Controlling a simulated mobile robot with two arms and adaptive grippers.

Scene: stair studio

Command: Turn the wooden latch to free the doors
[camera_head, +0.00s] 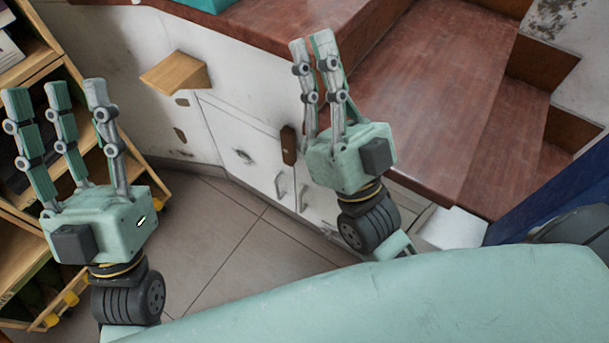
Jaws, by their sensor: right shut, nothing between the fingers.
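The wooden latch (289,145) is a small dark brown upright bar on the front of the low white cabinet, near the top of the doors. The left white door (232,138) and the narrower visible part of the right white door (318,203) each have a metal handle low down. My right gripper (313,45) is shut and empty, fingers pointing up; in the picture it is just right of the latch and hides part of the cabinet. I cannot tell if it touches the latch. My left gripper (52,93) is open and empty at the far left, away from the latch.
A wooden shelf unit (38,72) stands at the left behind my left gripper. A small wooden block (174,73) sticks out from the white wall. Reddish-brown steps (440,90) rise at the right. Tiled floor (225,245) before the cabinet is clear.

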